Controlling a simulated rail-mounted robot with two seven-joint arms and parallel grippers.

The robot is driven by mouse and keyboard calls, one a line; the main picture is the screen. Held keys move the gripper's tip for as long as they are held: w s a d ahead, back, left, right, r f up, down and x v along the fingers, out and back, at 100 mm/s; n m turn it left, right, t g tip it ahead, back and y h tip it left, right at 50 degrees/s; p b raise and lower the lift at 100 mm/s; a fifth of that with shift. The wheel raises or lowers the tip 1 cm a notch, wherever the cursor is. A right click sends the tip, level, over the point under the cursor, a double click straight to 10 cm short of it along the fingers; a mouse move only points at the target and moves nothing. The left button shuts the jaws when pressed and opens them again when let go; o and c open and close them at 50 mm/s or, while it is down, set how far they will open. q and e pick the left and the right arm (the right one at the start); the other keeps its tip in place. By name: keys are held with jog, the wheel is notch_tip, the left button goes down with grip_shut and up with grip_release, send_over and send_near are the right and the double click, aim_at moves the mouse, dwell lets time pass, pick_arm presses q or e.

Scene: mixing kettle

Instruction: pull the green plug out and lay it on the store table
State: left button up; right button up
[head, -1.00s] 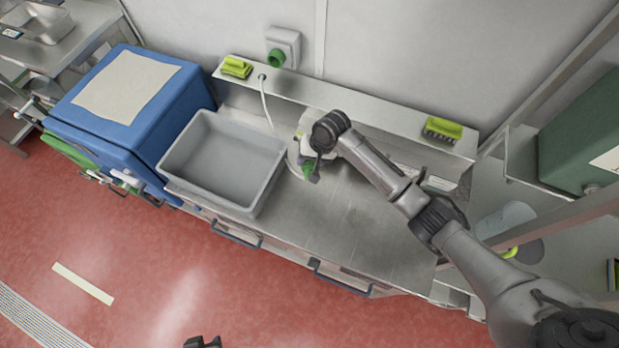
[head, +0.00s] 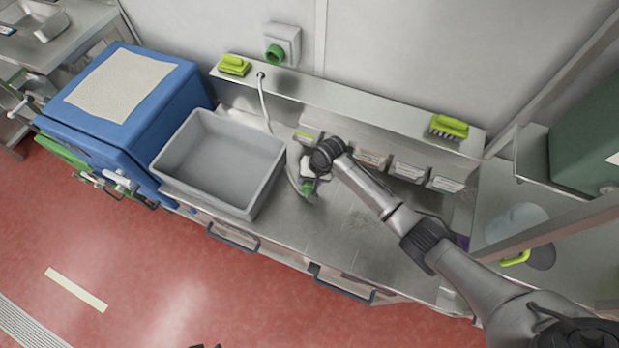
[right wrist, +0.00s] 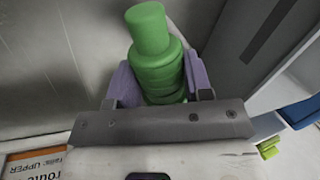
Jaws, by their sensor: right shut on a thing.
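My right gripper (head: 308,187) is over the steel table (head: 345,240), just right of a grey tub. It is shut on the green plug (head: 307,186). In the right wrist view, the green plug (right wrist: 152,55) sits between the purple finger pads of the right gripper (right wrist: 160,80), its narrower round end pointing away. Whether the plug touches the tabletop is hard to tell. My left gripper is not visible.
The grey tub (head: 183,180) stands on the table's left part. A wall box (head: 284,38) with a green round fitting is above the back ledge. Yellow-green brushes (head: 449,127) lie on the ledge. Several labelled bins (head: 407,172) line the back. Table space in front is clear.

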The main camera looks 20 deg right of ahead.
notch_tip(320, 180, down, 3)
jog(key=b, duration=0.3)
jog(key=shift+f, duration=0.15)
jog(key=shift+f+b, duration=0.4)
jog(key=shift+f, duration=0.65)
jog(key=o, duration=1.7)
